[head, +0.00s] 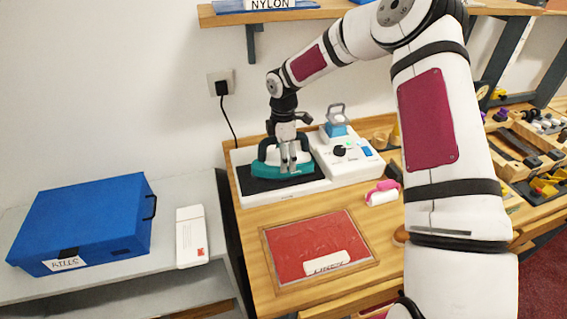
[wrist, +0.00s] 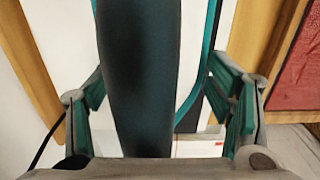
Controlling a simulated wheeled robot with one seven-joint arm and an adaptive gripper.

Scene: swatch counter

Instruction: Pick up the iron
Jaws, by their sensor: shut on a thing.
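The iron (head: 287,170) is white and teal with a dark handle. It is at the black pad (head: 254,184) of a white station on the wooden counter; I cannot tell whether its base touches the pad. My gripper (head: 288,163) comes down from above and is shut on the iron's handle. In the wrist view, the dark handle (wrist: 140,75) runs between the green-padded fingers of my gripper (wrist: 160,112). Much of the iron's top is hidden by my gripper in the head view.
A white control unit (head: 352,166) adjoins the pad on the right. A red swatch in a wooden frame (head: 276,275) lies in front, with a pink-and-white roller (head: 383,193) nearby. A blue case (head: 90,220) and a white box (head: 189,240) sit on the grey surface left.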

